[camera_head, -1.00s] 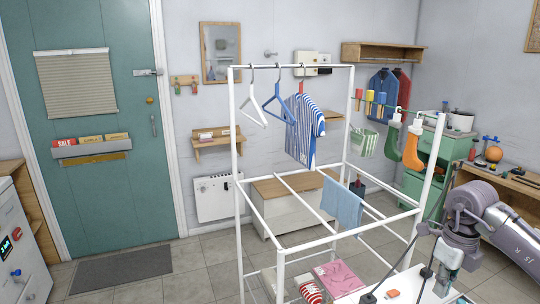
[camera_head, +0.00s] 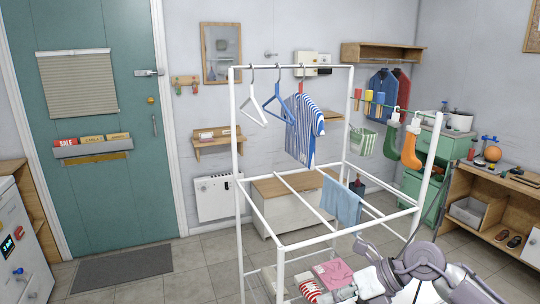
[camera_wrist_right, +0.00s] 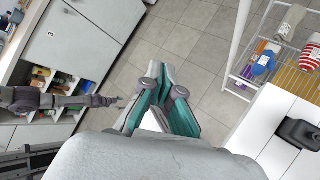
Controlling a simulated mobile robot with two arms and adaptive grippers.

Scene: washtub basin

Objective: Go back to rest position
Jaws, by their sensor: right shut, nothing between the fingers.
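My right arm enters the head view at the lower right, in front of the white drying rack (camera_head: 281,262). My right gripper (camera_head: 368,250) is over the rack's lower front area, partly lost among my arm links. In the wrist view my right gripper (camera_wrist_right: 160,72) has its teal fingers together at the tips, with nothing between them, above tiled floor. A grey arm, which looks like my left one, reaches in from the left of the wrist view. Its gripper (camera_wrist_right: 112,101) is too small to read. My left arm is not in the head view.
A striped shirt (camera_head: 305,130), hangers and a light blue cloth (camera_head: 342,203) hang on the rack. Folded clothes (camera_head: 333,271) lie low on it. A wooden shelf unit (camera_head: 490,208) stands right. A white cabinet (camera_wrist_right: 76,40) with cubbyholes is left in the wrist view.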

